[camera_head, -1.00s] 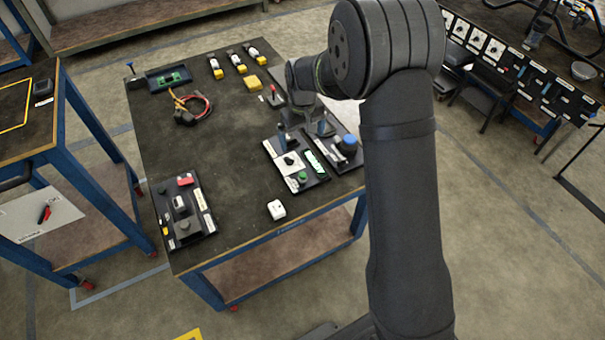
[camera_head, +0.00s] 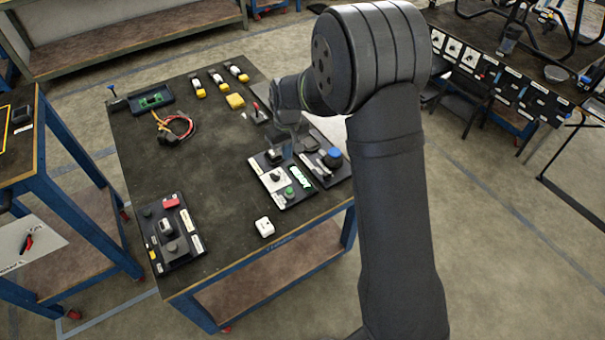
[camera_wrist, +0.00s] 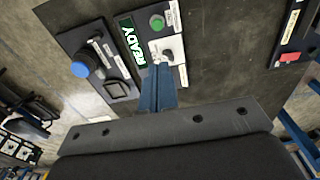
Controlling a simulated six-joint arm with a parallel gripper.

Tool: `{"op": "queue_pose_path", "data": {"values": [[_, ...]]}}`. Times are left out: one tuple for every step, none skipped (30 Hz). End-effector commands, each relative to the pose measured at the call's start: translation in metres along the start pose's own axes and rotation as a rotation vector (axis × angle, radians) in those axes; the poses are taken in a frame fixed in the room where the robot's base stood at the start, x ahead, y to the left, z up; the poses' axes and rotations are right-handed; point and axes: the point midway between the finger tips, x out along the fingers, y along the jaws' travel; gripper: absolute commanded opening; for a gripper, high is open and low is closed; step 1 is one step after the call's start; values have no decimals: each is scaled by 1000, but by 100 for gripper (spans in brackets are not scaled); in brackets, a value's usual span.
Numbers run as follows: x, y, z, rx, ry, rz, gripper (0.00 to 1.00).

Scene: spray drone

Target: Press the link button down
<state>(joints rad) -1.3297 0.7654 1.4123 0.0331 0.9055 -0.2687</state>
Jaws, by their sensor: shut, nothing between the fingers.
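A black panel (camera_head: 293,203) with a white plate, a dark knob (camera_head: 278,177), a green round button (camera_head: 289,192) and a green READY display (camera_head: 300,177) lies on the table near its right front edge. In the wrist view, the green button (camera_wrist: 157,22) and READY display (camera_wrist: 132,42) show clearly; the small labels are unreadable, so I cannot tell which control is the link button. My gripper's blue fingers (camera_wrist: 160,72) are shut and empty. Their tips appear over or beside the knob on the white plate, away from the green button. Contact cannot be judged.
A panel with a blue knob (camera_head: 332,156) sits directly right of the READY panel. A white box (camera_head: 264,227) lies at the front edge. Another panel with a red button (camera_head: 171,203) is at front left. Red cable (camera_head: 180,128) lies farther back. The table middle is clear.

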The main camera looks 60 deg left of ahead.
Motion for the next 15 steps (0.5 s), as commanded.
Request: {"op": "queue_pose_path", "data": {"values": [[4, 0, 6, 1, 26, -4, 0], [6, -1, 8, 0, 46, -6, 0], [9, -1, 11, 0, 71, -6, 0], [11, -1, 14, 0, 90, -7, 0], [13, -1, 16, 0, 108, -6, 0], [15, -1, 19, 1, 131, -4, 0], [16, -1, 22, 1, 147, -3, 0], [17, -1, 24, 1, 161, -1, 0], [18, -1, 26, 3, 179, 2, 0], [19, 0, 28, 4, 190, 4, 0], [20, 0, 29, 4, 199, 5, 0], [20, 0, 30, 5, 209, 8, 0], [21, 0, 31, 5, 215, 9, 0], [21, 0, 32, 6, 220, 11, 0], [22, 0, 32, 6, 223, 12, 0]]}}
